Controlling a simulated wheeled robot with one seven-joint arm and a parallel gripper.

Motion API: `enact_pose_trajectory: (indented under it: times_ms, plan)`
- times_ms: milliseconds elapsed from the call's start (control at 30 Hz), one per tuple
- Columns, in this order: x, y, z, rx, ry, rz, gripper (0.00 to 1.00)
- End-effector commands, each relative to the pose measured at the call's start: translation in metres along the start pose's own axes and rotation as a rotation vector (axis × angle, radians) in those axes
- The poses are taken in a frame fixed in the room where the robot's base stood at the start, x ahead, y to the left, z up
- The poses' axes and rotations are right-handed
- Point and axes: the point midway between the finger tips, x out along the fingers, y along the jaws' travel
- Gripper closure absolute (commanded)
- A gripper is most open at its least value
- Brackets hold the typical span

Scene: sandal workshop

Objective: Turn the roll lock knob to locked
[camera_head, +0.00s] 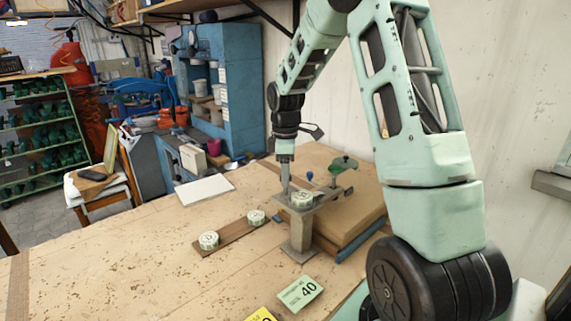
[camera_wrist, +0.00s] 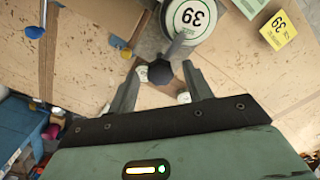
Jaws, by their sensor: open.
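Contact cannot be told. In the head view my gripper (camera_head: 285,187) points down just left of the roll (camera_head: 301,199) on the metal stand (camera_head: 299,236). The knob cannot be made out there.
A blue-topped lever (camera_head: 309,176) and a green round part (camera_head: 343,163) stand behind the roll, near a stacked brown board (camera_head: 352,214). Two more rolls (camera_head: 208,240) sit on a wooden strip (camera_head: 236,233). A green card (camera_head: 299,292) marked 40 lies in front. The table's left is clear.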

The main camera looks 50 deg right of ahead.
Motion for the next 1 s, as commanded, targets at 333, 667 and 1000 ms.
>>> enact_pose_trajectory:
  times_ms: [333, 667, 1000]
  plan:
    - [-0.050, 0.001, 0.000, 0.001, 0.003, 0.007, 0.50]
    - [-0.128, 0.001, -0.001, 0.000, 0.003, 0.006, 0.50]
    - [-0.171, 0.000, 0.000, -0.001, 0.001, 0.002, 0.50]
